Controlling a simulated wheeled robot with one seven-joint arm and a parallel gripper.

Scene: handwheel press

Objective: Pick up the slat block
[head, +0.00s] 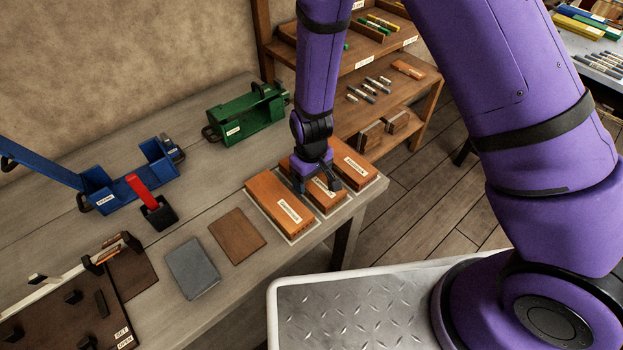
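Three orange-brown blocks with white labels lie side by side on pale outlined places at the table's right end: a left block (279,200), a middle block (325,199) and a right block (351,161). The labels are too small to read, so I cannot tell which is the slat block. My gripper (318,186) points down over the middle block, with its fingers spread apart, one toward each long side. It hides part of that block. I cannot see whether the fingers touch it.
A brown plate (237,236) and a grey plate (192,267) lie left of the blocks. A blue press with a red handle (141,190) and a green fixture (245,117) stand farther back. A wooden shelf (385,82) stands behind the table's right end.

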